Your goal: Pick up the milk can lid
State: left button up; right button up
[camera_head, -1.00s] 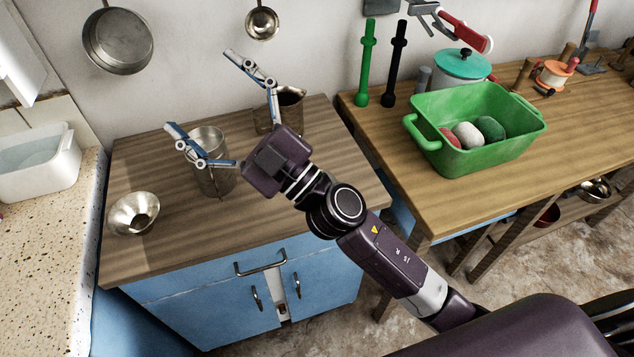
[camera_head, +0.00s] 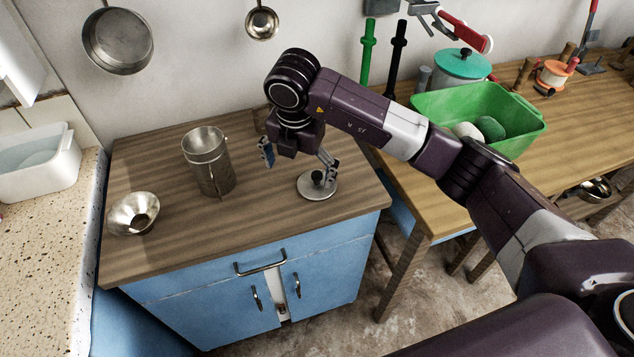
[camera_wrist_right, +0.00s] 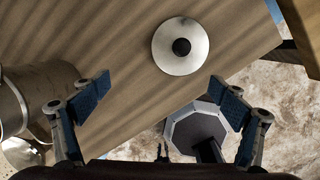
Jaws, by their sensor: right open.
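The milk can lid (camera_head: 318,190) is a round silver disc with a dark knob, lying flat on the wooden top of the blue cabinet, near its right front part. My right gripper (camera_head: 297,160) points down, open and empty, above and slightly left of the lid; one finger partly overlaps the lid in the head view. In the right wrist view the lid (camera_wrist_right: 166,58) lies whole beyond the open fingertips (camera_wrist_right: 158,85), a little right of the middle between them. My left gripper is not in view.
A tall metal can (camera_head: 212,172) and a metal funnel (camera_head: 133,214) stand left on the blue cabinet (camera_head: 190,310). A vessel behind my gripper is mostly hidden. A green tub (camera_head: 480,110) is on the right table. The cabinet top's front middle is clear.

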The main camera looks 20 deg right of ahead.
aim_at(316, 174)
jog(key=shift+m+h, duration=0.5)
jog(key=shift+h, duration=0.3)
jog(key=d, duration=0.2)
jog(key=d+r, duration=0.1)
jog(key=shift+w+d+r, duration=0.1)
jog(key=shift+w+d, duration=0.3)
jog(key=shift+d+f, duration=0.2)
jog(key=shift+f, duration=0.1)
jog(key=x, duration=0.2)
jog(key=p+x, duration=0.1)
jog(key=x, duration=0.1)
jog(key=p+x, duration=0.1)
jog(key=x, duration=0.2)
jog(key=shift+a, duration=0.35)
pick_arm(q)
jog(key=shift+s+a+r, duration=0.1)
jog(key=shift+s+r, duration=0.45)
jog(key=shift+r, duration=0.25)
pick_arm(e)
jog(key=shift+c, duration=0.4)
jog(key=c, duration=1)
